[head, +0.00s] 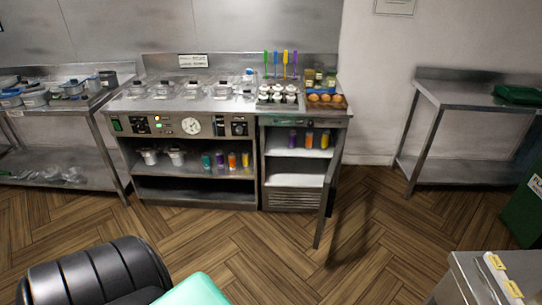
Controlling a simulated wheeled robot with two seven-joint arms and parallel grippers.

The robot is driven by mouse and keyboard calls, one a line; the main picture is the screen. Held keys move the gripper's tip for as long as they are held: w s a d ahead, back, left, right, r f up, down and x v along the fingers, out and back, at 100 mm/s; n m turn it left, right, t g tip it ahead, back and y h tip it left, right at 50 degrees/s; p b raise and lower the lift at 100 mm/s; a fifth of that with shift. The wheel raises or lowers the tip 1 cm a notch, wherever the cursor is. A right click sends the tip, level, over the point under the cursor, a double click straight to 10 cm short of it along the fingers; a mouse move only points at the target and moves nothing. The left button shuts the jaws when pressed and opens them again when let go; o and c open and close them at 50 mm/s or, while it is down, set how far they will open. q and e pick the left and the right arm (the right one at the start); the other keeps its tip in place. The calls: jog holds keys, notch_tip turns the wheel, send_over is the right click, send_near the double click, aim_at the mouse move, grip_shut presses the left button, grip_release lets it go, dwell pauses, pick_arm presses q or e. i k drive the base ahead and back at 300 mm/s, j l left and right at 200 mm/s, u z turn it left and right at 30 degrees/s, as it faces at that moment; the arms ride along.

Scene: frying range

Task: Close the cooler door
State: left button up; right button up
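The cooler (291,203) is the compartment at the right end of the steel frying range. Its door (329,195) stands wide open, hinged on the right side and swung out toward me, so I see it almost edge-on. Inside, colored bottles (309,138) stand on the upper shelf. Neither gripper is in view. A black ribbed part and a teal part, which seem to be my own, show at the bottom left.
The wood floor in front of the range is clear. A steel table (467,95) stands at the right and another (68,105) at the left. A steel-topped unit (470,280) is at the bottom right corner, with a green bin (524,212) behind it.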

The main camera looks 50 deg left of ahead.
aim_at(329, 193)
jog(key=i+j+u, duration=0.6)
jog(key=i+u, duration=0.15)
jog(key=u, duration=0.15)
jog(key=i+u, duration=0.45)
